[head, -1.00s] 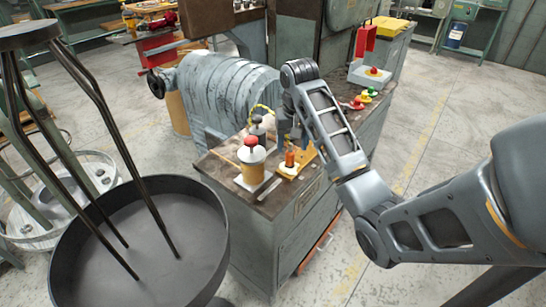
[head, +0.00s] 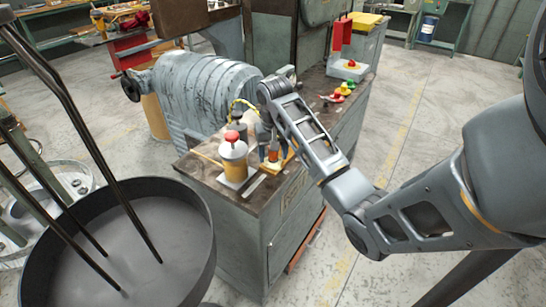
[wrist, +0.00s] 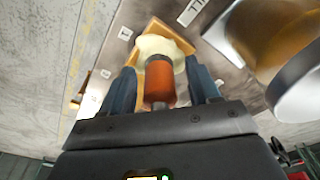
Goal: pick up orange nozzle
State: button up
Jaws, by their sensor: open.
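The orange nozzle (wrist: 160,82) stands on a pale round base over a yellow-orange plate (wrist: 183,42) in the wrist view. In the head view the nozzle (head: 273,155) is small, on top of the grey cabinet. My gripper (wrist: 160,88) is open, with one blue finger on each side of the nozzle. A small gap seems to show on each side, though contact is hard to judge. In the head view my gripper (head: 274,150) is partly hidden behind my arm.
A yellow bottle with a red cap (head: 233,155) stands just left of the nozzle, with a dark-topped bottle (head: 238,124) behind it. Red, yellow and green buttons (head: 345,88) lie farther back on the cabinet top (head: 205,172). A large grey pan (head: 150,240) stands at front left.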

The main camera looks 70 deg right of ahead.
jog(key=shift+c, duration=0.4)
grip_shut()
